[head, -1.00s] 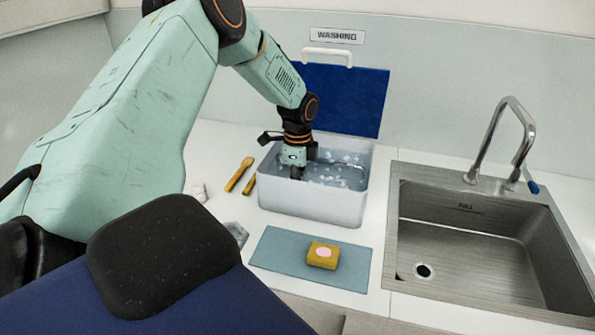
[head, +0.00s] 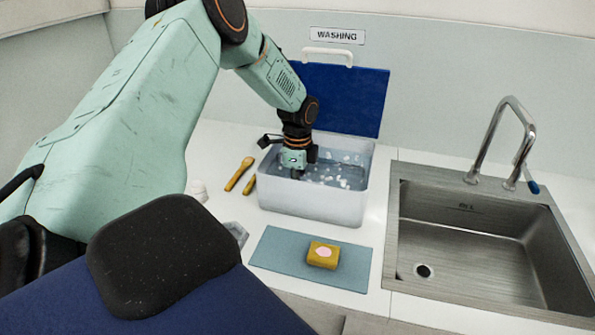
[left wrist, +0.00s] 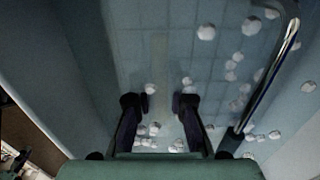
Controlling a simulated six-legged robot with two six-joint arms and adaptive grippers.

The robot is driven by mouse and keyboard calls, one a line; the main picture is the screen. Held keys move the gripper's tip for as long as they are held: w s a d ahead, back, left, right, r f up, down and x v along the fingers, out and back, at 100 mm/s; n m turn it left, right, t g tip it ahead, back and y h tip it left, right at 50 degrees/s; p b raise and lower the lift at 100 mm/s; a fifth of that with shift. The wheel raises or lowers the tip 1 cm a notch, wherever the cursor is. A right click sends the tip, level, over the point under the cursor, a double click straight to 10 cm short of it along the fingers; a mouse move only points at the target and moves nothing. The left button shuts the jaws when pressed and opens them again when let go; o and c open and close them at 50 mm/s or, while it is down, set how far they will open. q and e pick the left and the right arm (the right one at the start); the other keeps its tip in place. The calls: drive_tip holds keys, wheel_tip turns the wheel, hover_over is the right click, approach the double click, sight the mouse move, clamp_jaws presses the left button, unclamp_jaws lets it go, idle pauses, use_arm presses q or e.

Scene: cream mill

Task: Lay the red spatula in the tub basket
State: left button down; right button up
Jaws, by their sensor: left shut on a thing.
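The white tub (head: 312,205) of water with white bits floating in it stands below the WASHING sign. My left gripper (head: 297,172) points down into the tub's left part; its tips are low in the tub. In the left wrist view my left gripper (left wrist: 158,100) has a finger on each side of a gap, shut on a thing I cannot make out. A shiny rod with a dark handle (left wrist: 265,85) lies to the right of the fingers. I cannot make out a red spatula or a basket in either view. My right gripper is not in view.
Yellow-brown utensils (head: 239,174) lie left of the tub. A yellow sponge (head: 322,256) with a pink spot lies on a blue mat (head: 272,262) in front. A blue board (head: 345,100) stands behind the tub. A steel sink (head: 470,225) with a tap is at the right.

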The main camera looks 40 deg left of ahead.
use_arm(q)
drive_tip(key=c, duration=1.2)
unclamp_jaws()
drive_tip(key=shift+o, duration=0.5)
drive_tip(key=o, duration=0.4)
drive_tip(key=shift+r, duration=0.1)
drive_tip(key=shift+r+p, duration=1.45)
drive_tip(key=shift+p, duration=0.15)
drive_tip(key=shift+r+p, duration=1.5)
drive_tip(key=shift+p, duration=0.1)
